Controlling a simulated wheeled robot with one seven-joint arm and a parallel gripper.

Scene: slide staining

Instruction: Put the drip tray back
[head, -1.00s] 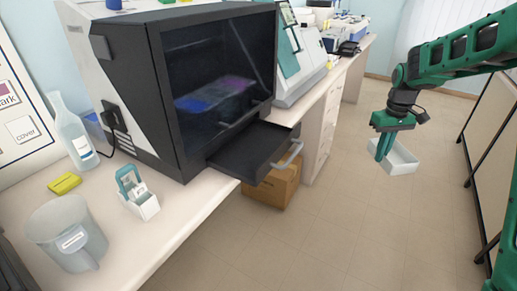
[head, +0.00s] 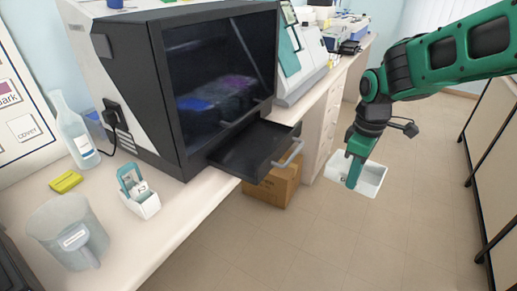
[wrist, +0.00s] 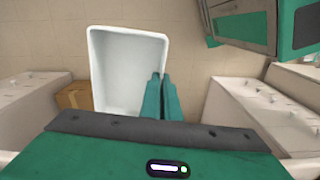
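The white drip tray (head: 373,177) is a shallow rectangular tray, held in the air over the floor, right of the bench. My gripper (head: 353,172) is shut on one wall of it. In the wrist view the green fingers (wrist: 161,98) are close together at the right wall of the tray (wrist: 125,70), whose inside looks empty. The black machine (head: 215,75) on the bench has its dark drawer (head: 245,150) pulled out, with a grey handle (head: 289,152). The drawer looks empty. The tray is apart from it, to its right.
A cardboard box (head: 272,187) stands on the floor under the drawer. On the bench are a beaker (head: 68,232), a slide holder (head: 138,192), a yellow block (head: 66,181) and a bottle (head: 75,135). The floor in the middle is clear.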

